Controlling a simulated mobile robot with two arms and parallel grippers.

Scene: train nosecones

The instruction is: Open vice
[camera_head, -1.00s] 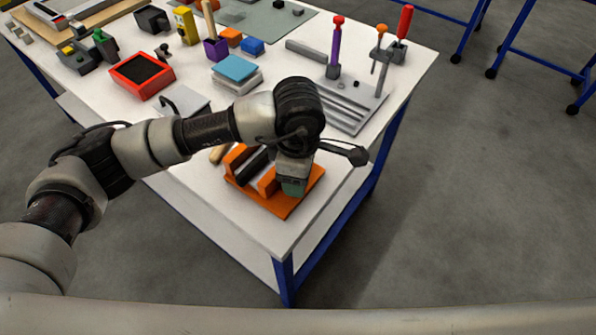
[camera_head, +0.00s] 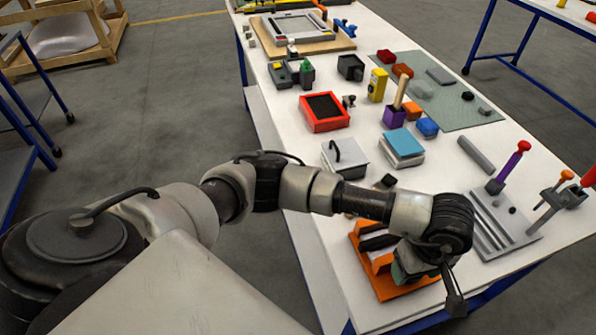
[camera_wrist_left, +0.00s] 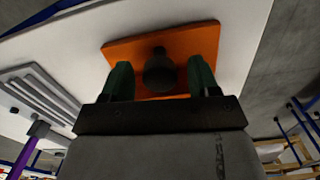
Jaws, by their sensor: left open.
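The vice (camera_head: 383,285) is an orange block with dark bars, near the front corner of the white table. My left gripper (camera_head: 404,270) is down at its right side, and the wrist partly hides it. In the left wrist view the orange vice body (camera_wrist_left: 130,52) lies ahead of the fingers. A dark round knob (camera_wrist_left: 159,72) sticks out from it. My left gripper (camera_wrist_left: 160,80) is open, with one green finger on each side of the knob and visible gaps between. My right gripper is not in view.
A grey slotted block (camera_head: 505,225) with upright tools stands right of the vice. A grey box with a handle (camera_head: 345,158), a blue-topped block (camera_head: 403,145) and a red tray (camera_head: 324,112) lie farther back. The table's front edge is close to the vice.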

